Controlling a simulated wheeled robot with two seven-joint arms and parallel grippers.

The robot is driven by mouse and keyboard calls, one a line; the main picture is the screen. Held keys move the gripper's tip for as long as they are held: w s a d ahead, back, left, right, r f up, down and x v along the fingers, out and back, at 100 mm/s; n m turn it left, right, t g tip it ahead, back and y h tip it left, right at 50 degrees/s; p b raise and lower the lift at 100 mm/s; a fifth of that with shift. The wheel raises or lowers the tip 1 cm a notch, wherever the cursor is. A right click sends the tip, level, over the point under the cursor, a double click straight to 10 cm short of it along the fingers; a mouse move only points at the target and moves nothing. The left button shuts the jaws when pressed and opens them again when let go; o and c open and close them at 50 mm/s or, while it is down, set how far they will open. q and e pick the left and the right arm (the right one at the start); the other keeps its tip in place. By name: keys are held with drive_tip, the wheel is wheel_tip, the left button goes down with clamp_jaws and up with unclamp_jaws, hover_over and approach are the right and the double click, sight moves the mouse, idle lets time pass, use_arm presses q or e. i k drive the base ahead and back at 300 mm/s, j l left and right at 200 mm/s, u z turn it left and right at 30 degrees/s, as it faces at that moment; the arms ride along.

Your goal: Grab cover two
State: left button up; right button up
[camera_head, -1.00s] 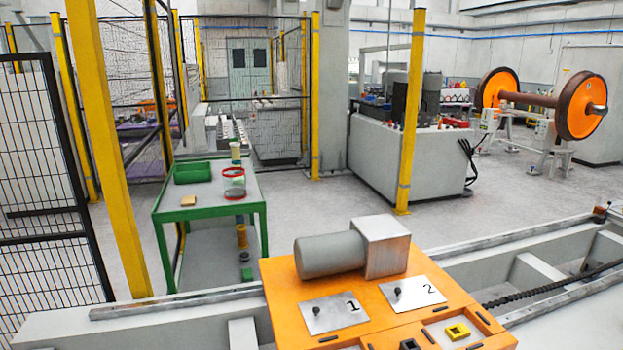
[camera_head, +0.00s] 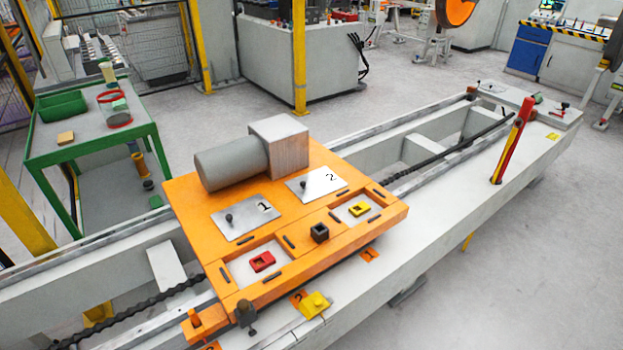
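Cover two (camera_head: 317,184) is a thin grey metal plate marked "2" with a small dark knob on its left part. It lies flat on the orange platform (camera_head: 190,207), in front of the metal block of the motor. A similar plate, cover one (camera_head: 241,218), marked "1" with a dark knob, lies to its left. Neither of my grippers shows in the head view.
A grey cylinder with a square metal block (camera_head: 278,147) stands behind the covers. A green table (camera_head: 85,150) stands at left. A red and yellow lever (camera_head: 513,140) rises at right.

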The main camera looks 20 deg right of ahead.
sight(313, 186)
drive_tip(key=l+u, duration=0.1)
drive_tip(key=u, duration=0.4)
drive_tip(key=l+u, duration=0.2)
drive_tip(key=l, duration=0.25)
drive_tip(key=k+l+u, duration=0.2)
drive_tip(key=l, duration=0.2)
drive_tip(key=l+u, duration=0.25)
drive_tip(key=l, duration=0.2)
drive_tip(key=k+l+u, duration=0.2)
drive_tip(key=l, duration=0.2)
drive_tip(key=i, duration=0.1)
